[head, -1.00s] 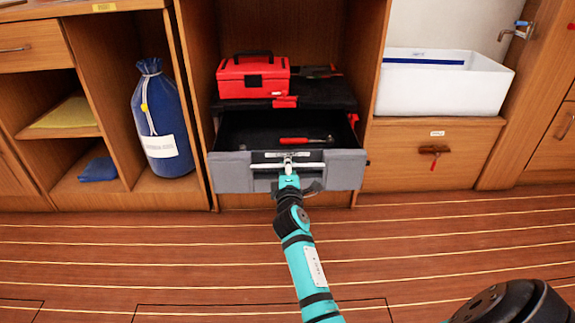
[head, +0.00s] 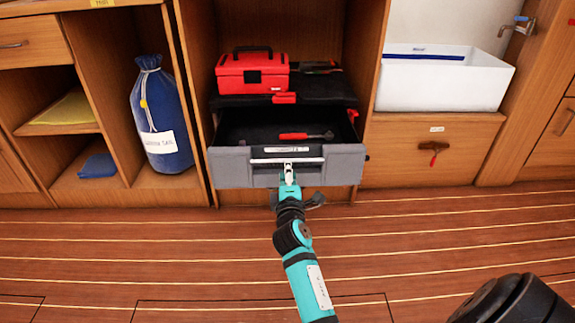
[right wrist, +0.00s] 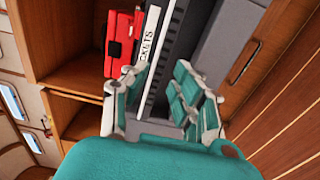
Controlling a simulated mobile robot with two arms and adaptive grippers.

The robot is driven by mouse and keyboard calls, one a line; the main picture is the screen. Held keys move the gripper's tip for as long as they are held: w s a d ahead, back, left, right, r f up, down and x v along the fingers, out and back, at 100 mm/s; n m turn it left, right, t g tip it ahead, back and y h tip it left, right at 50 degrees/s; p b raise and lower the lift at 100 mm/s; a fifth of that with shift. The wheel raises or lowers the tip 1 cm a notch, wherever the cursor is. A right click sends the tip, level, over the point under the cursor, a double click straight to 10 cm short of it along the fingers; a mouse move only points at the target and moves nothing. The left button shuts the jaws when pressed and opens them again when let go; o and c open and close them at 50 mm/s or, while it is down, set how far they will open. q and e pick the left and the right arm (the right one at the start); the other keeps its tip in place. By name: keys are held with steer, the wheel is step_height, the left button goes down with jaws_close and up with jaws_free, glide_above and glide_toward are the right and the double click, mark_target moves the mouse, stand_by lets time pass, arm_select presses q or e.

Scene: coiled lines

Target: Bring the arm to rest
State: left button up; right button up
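My right arm, teal and black, reaches up from the bottom of the head view to a grey drawer (head: 232,172). My right gripper (head: 288,170) is just in front of the drawer's pale bar handle (head: 265,161). In the right wrist view the two fingers of my right gripper (right wrist: 165,100) stand apart, with the drawer front beyond them; nothing is clearly held between them. Whether a fingertip touches the handle I cannot tell. The drawer is pulled out, with a red-handled tool (head: 300,135) inside. My left gripper is not in view.
A red toolbox (head: 252,72) sits above the drawer. A blue bag (head: 157,110) stands in the left compartment. A white basin (head: 440,85) is at right, above a wooden drawer with a red-tagged latch (head: 433,148). The striped floor (head: 140,255) is clear.

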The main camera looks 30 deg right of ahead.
steer(key=shift+v, duration=1.05)
steer(key=shift+r, duration=0.1)
